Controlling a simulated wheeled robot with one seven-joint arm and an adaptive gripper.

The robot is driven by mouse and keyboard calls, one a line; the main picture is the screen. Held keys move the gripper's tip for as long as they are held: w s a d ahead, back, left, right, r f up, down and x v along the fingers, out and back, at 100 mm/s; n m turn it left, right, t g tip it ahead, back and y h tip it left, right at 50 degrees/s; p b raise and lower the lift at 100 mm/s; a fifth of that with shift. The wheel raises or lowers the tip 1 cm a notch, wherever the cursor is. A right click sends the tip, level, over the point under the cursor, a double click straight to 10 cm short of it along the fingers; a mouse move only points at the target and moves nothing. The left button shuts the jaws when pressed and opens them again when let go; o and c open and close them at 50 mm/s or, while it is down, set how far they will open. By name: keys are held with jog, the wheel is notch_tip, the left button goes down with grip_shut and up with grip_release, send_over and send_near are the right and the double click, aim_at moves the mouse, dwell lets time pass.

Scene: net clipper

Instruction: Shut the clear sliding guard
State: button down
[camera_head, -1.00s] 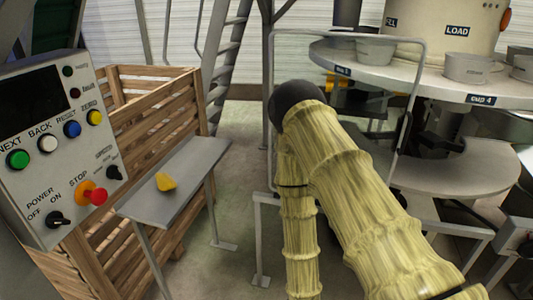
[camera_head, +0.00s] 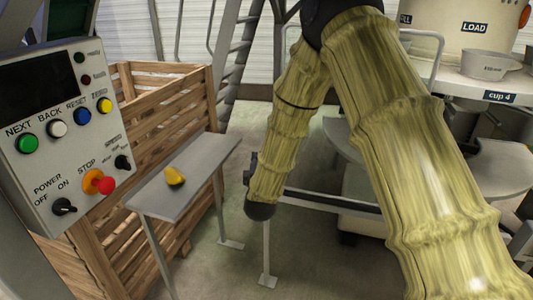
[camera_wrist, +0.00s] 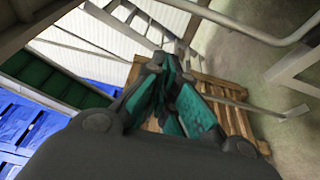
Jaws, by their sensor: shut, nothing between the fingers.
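The clear sliding guard has a thin grey rounded frame (camera_head: 437,62), which shows beside the white drum in the head view. My arm covers most of it, so I cannot tell how far it is open. A pale curved bar at the top right of the wrist view may be part of this frame. My gripper (camera_wrist: 172,72) is shut and empty in the wrist view, its teal-padded fingers together. In the head view my arm bends downward left of the guard, and the fingers cannot be made out there.
A control panel (camera_head: 55,130) with coloured buttons stands at the left. A grey shelf (camera_head: 205,158) holds a yellow object (camera_head: 174,177) in front of a wooden crate (camera_head: 170,100). A round table with a cup (camera_head: 482,66) is at the right. Floor shows between shelf and machine.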

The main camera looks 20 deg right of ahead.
jog(key=w+d+p, duration=0.2)
jog(key=w+d, duration=0.3)
jog(key=w, duration=0.2)
jog(key=shift+d, duration=0.4)
dwell(0.3)
jog(key=shift+d+f, duration=0.1)
dwell(0.3)
